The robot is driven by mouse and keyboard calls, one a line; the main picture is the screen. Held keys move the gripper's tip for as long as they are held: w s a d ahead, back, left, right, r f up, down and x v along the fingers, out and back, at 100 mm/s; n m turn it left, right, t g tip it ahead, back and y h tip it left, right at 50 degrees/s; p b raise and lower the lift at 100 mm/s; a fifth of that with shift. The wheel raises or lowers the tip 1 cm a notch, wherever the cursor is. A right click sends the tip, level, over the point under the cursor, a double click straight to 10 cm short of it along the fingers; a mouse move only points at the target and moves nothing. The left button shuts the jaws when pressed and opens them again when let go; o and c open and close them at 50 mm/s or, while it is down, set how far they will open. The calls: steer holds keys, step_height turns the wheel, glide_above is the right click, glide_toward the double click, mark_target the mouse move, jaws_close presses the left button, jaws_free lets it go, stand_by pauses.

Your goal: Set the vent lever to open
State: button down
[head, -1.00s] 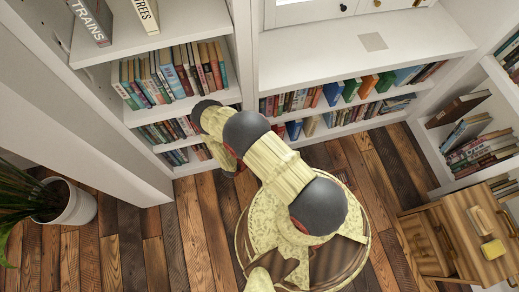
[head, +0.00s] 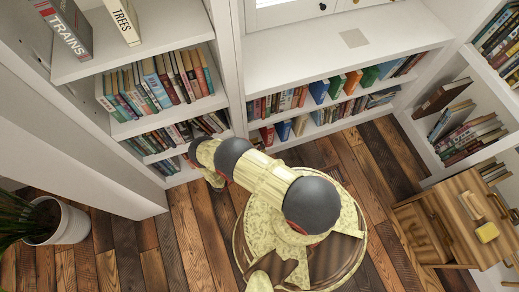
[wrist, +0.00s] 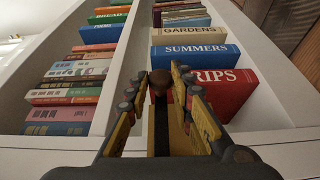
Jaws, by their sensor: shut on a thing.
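In the wrist view, my gripper (wrist: 158,82) has its two yellow-and-grey fingers on either side of a brown rounded knob (wrist: 158,80). A dark narrow strip runs below the knob toward the camera. The gripper is shut on this knob, in front of shelved books. I cannot tell whether the knob belongs to the vent lever, and no vent marking shows. In the head view, my arm reaches to the left bookcase. Its end is low beside the lower shelves, and the fingers are not clear there.
A white bookcase (head: 130,62) with several book rows stands left, and a white unit (head: 300,62) at the back. A wooden cabinet (head: 455,215) carrying a yellow item (head: 487,232) is at right. A potted plant (head: 65,225) is at lower left. Plank floor (head: 180,240) is open between them.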

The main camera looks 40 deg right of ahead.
steer(key=shift+w, duration=0.1)
stand_by(0.3)
steer(key=c, duration=1.6)
jaws_free()
steer(key=shift+o, duration=0.2)
steer(key=s+a, duration=0.1)
steer(key=a, duration=1.1)
